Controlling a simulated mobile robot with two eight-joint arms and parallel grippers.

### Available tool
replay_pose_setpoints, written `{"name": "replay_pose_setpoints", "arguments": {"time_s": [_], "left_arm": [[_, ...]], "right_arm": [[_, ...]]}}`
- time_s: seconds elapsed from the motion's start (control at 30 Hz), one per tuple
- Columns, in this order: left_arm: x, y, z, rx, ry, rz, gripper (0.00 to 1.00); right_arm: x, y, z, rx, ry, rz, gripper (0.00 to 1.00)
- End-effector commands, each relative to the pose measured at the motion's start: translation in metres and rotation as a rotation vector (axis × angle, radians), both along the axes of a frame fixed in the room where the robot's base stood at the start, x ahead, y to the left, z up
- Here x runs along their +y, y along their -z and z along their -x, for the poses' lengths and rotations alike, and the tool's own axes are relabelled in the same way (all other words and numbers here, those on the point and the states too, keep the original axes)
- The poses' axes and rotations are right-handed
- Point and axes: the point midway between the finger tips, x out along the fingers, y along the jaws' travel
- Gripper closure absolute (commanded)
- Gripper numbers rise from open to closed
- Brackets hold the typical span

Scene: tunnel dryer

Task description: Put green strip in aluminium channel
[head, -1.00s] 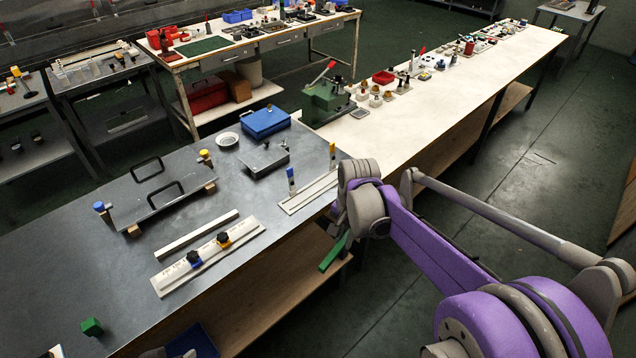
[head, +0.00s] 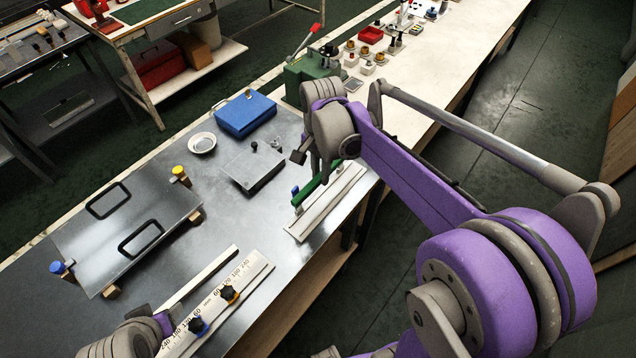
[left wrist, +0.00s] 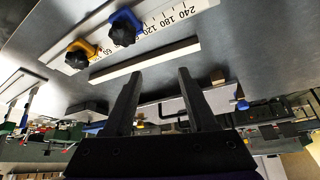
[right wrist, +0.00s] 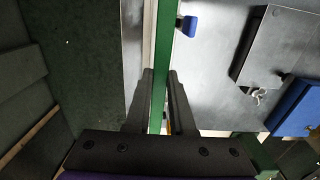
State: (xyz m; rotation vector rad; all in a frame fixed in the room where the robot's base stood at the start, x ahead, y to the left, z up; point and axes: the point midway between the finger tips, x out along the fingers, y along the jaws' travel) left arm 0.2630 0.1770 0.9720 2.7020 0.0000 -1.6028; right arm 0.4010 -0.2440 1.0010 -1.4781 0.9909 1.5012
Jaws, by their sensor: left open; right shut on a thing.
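The green strip (head: 316,186) is held by my right gripper (right wrist: 160,76), whose fingers are shut on it. In the right wrist view the strip (right wrist: 164,40) runs up between the fingertips. A pale rail (head: 322,208), seemingly the aluminium channel, lies on the grey table's right edge, below and close beside the strip in the head view. Whether they touch I cannot tell. In the right wrist view the rail (right wrist: 148,35) shows left of the strip. My left gripper (left wrist: 159,76) is open and empty, near a loose pale bar (left wrist: 145,60).
A ruler board (head: 250,275) with blue and yellow clamp knobs lies near the left gripper. A blue post (right wrist: 188,27) stands by the rail. A plate with two handles (head: 90,235), a metal block (head: 250,170), a white dish (head: 202,143) and a blue box (head: 246,113) occupy the table.

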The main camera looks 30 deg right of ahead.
Motion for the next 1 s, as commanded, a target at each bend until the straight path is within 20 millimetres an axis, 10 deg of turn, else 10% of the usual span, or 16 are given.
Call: {"name": "replay_pose_setpoints", "arguments": {"time_s": [0.6,1.0], "left_arm": [[0.0,0.008,0.004,0.007,0.0,0.0,0.43],[0.0,0.01,0.005,0.009,0.0,0.0,0.43]], "right_arm": [[0.0,0.089,0.0,0.0,-0.001,0.0,1.0],[0.0,0.095,0.0,0.0,-0.001,0.0,1.0]]}}
